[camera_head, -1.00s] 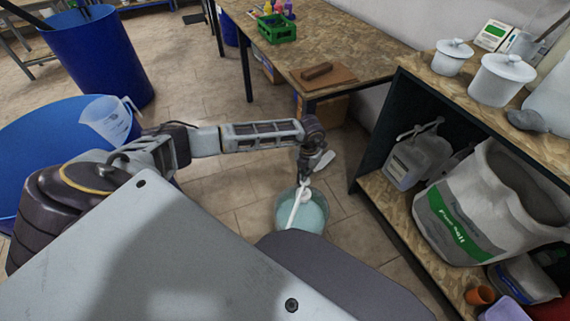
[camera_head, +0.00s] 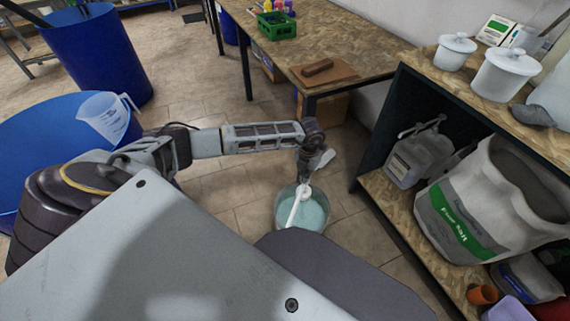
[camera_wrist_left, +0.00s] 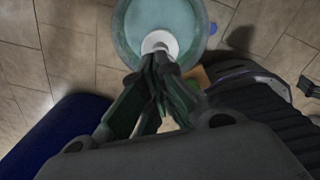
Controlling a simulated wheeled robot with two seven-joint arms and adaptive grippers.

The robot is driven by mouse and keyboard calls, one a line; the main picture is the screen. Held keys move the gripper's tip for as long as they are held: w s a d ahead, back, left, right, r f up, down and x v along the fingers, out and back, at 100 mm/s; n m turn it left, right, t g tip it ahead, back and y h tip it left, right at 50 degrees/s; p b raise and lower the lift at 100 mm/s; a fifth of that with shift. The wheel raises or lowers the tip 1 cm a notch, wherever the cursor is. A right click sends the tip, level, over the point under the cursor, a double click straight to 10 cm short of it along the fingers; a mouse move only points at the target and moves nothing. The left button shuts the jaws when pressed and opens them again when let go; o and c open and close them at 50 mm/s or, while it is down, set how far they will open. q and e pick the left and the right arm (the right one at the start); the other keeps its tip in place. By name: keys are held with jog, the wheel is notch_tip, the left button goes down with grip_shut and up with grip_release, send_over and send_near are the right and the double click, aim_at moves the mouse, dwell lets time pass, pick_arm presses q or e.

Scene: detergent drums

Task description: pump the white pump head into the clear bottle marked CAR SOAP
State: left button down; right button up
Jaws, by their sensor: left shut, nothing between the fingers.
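A white pump head (camera_head: 304,190) with a long spout sits over a round translucent container of teal liquid (camera_head: 314,212) on the floor. The spout points toward me, and its outlet end is near my body's edge. My left gripper (camera_head: 304,178) is shut and empty, with its fingertips on or just above the top of the pump head. In the left wrist view, the closed fingertips (camera_wrist_left: 156,62) overlap the white pump head (camera_wrist_left: 159,42) in front of the teal container (camera_wrist_left: 128,22). I cannot make out a clear bottle marked CAR SOAP. My right gripper is out of view.
A shelf unit (camera_head: 374,135) on the right holds clear jugs (camera_head: 412,160), a large salt bag (camera_head: 470,222) and white lidded pots (camera_head: 500,77). A wooden table (camera_head: 350,45) stands behind. A blue drum (camera_head: 100,55) and blue tub (camera_head: 40,140) with a measuring jug (camera_head: 106,118) are left.

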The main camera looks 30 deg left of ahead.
pick_arm(q)
jog(key=shift+s+f+b, duration=0.1)
jog(key=shift+f+b, duration=0.95)
jog(key=shift+f, duration=0.7)
jog(key=shift+r, duration=0.15)
jog(key=shift+r+p, duration=2.45)
jog(key=shift+r, duration=0.55)
jog(key=shift+f, duration=0.15)
